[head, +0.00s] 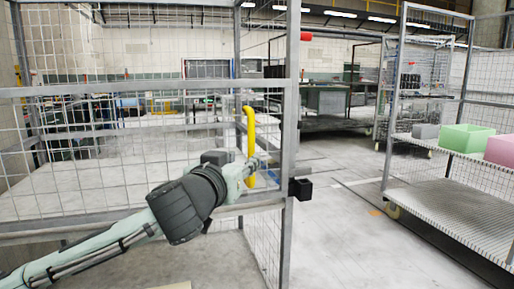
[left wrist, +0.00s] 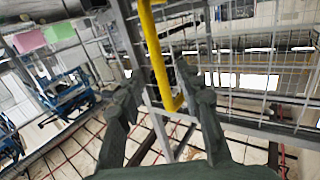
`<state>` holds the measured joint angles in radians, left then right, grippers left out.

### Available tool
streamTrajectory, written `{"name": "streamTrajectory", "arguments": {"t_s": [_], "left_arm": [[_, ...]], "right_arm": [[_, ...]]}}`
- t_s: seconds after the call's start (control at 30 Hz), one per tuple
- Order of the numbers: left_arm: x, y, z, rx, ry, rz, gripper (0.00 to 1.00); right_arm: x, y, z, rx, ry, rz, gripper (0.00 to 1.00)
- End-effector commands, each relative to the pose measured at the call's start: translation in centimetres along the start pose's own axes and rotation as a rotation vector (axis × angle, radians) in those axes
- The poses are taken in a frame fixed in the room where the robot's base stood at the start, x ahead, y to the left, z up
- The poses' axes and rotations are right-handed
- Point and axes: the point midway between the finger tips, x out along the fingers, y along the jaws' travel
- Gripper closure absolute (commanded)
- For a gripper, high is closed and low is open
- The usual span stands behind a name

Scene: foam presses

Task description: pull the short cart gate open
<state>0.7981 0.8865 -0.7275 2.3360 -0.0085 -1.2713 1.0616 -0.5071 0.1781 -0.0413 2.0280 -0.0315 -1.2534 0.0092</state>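The short cart gate (head: 140,88) is a grey-framed wire mesh panel across the cart front at the left of the head view. A yellow bar handle (head: 250,125) stands upright near its right edge. My left gripper (head: 254,166) is at the handle's lower part. In the left wrist view, the handle (left wrist: 158,55) runs between the two fingers of this gripper (left wrist: 160,82), with gaps visible at both sides. The fingers are open, and I cannot tell whether either one touches the handle. My right gripper is not in view.
A grey post (head: 290,130) with a black block (head: 300,189) stands at the gate's right edge. The floor between the carts (head: 340,230) is clear.

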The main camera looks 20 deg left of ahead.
Motion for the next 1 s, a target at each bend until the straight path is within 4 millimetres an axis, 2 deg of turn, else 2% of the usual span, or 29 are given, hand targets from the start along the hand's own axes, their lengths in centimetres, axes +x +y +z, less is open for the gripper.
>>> {"name": "streamTrajectory", "arguments": {"t_s": [0.03, 0.17, 0.6, 0.77, 1.0], "left_arm": [[-0.7, 0.1, -1.1, -0.004, 0.027, 0.004, 0.64], [-1.1, 0.1, -2.4, -0.018, 0.052, 0.005, 0.64], [5.2, 0.1, -3.0, -0.021, 0.055, 0.004, 0.64], [6.2, 0.2, -2.9, -0.020, 0.053, 0.006, 0.64], [6.3, 0.2, -2.9, -0.020, 0.054, 0.007, 0.64]], "right_arm": [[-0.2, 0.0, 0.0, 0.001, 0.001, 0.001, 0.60], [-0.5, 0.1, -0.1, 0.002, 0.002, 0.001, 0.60], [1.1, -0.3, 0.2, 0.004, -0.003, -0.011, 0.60], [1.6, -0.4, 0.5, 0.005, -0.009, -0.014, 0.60], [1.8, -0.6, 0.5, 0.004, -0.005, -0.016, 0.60]]}}
